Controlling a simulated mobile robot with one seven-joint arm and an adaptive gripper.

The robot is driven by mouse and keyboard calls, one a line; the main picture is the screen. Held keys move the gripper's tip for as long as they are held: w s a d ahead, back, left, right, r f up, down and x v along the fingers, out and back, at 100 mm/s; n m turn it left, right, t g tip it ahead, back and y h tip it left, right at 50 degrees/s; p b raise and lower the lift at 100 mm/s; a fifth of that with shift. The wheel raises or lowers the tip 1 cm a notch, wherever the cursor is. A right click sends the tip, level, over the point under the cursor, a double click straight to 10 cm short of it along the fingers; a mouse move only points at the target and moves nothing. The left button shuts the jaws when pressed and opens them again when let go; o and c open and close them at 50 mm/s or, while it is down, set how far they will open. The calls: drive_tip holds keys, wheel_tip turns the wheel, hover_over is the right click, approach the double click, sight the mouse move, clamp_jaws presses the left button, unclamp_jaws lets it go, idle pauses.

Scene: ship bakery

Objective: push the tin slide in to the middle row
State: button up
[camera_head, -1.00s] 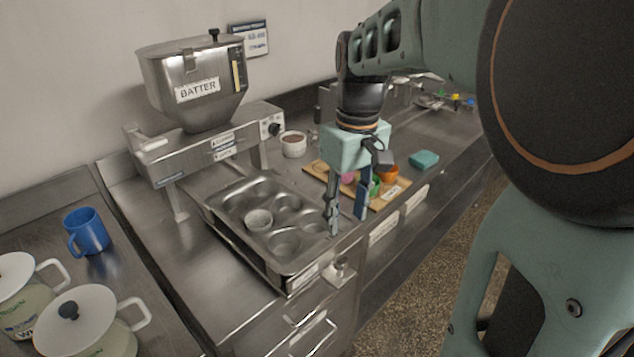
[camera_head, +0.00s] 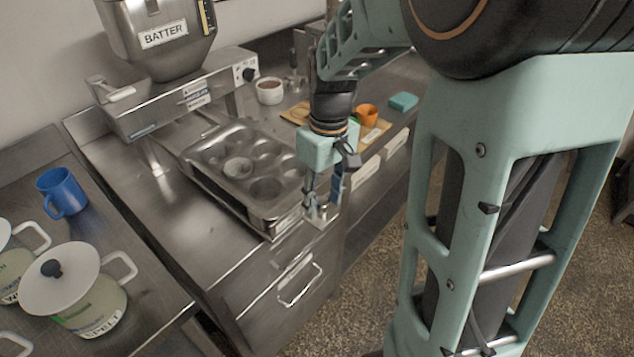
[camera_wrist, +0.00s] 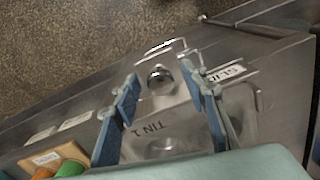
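The muffin tin (camera_head: 205,150) is a grey metal pan with several round wells, sitting in the tin slide under the batter machine. My gripper (camera_head: 321,204) points down at the slide's front end, above the floor-side edge of the counter. Its two blue-grey fingers are open, with the knob showing between their tips in the wrist view. I cannot tell whether either finger touches it.
The batter hopper (camera_head: 160,38) stands over its machine behind the tin. A wooden board (camera_head: 376,133) with an orange cup (camera_head: 367,115) lies behind my gripper. A drawer handle (camera_head: 300,287) is below. A blue mug (camera_head: 62,192) and white-lidded pots (camera_head: 72,285) stand left.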

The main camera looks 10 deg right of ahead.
drive_tip(key=shift+c, duration=0.3)
clamp_jaws()
